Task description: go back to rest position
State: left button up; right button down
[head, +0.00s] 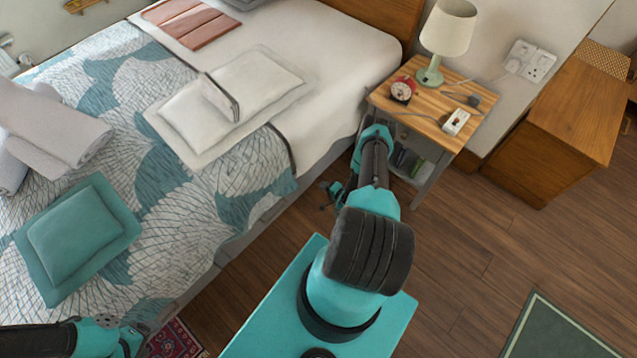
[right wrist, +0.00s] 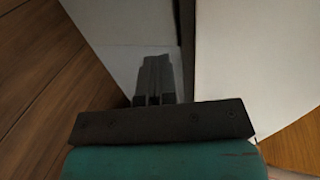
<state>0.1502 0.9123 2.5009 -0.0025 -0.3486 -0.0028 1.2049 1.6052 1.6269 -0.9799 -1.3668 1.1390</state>
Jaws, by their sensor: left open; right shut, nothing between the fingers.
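My right arm reaches up the middle of the head view toward the gap between the bed and the nightstand. My right gripper (head: 328,196) hangs low beside the bed's edge, partly hidden behind my arm. In the right wrist view its dark fingers (right wrist: 156,75) are together with nothing between them, in front of pale surfaces. My left gripper (head: 137,341) is open at the bottom left, over the near edge of the bed, and only partly in view.
The bed (head: 215,215) fills the left, with a teal cushion (head: 75,240), white pillow and rolled towels. The nightstand (head: 440,103), close to my right arm, bears a lamp (head: 447,30), red clock (head: 402,90) and a small white item (head: 456,122).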

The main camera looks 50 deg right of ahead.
jog(key=shift+s, duration=0.15)
jog(key=shift+r, duration=0.1)
dwell(0.3)
jog(key=w+a+r+n+g+y, duration=0.25)
jog(key=w+a+r+n, duration=0.2)
jog(key=a, duration=0.25)
jog(key=w+a+r+n+g+y, duration=0.1)
jog(key=w+a+r+n+g, duration=0.25)
jog(key=a+r, duration=0.35)
jog(key=s+a+r+n+g+y, duration=0.1)
jog(key=s+a+r+n+g, duration=0.35)
jog(key=a+r, duration=0.35)
jog(key=s+a+r+n+g+y, duration=0.1)
jog(key=s+a+r+n+g, duration=0.25)
jog(key=s+a+r, duration=0.35)
jog(key=w+a+r+n, duration=0.1)
jog(key=w+a+r, duration=0.3)
jog(key=w+r, duration=0.1)
jog(key=shift+a+r, duration=0.2)
jog(key=shift+r, duration=0.1)
dwell(0.8)
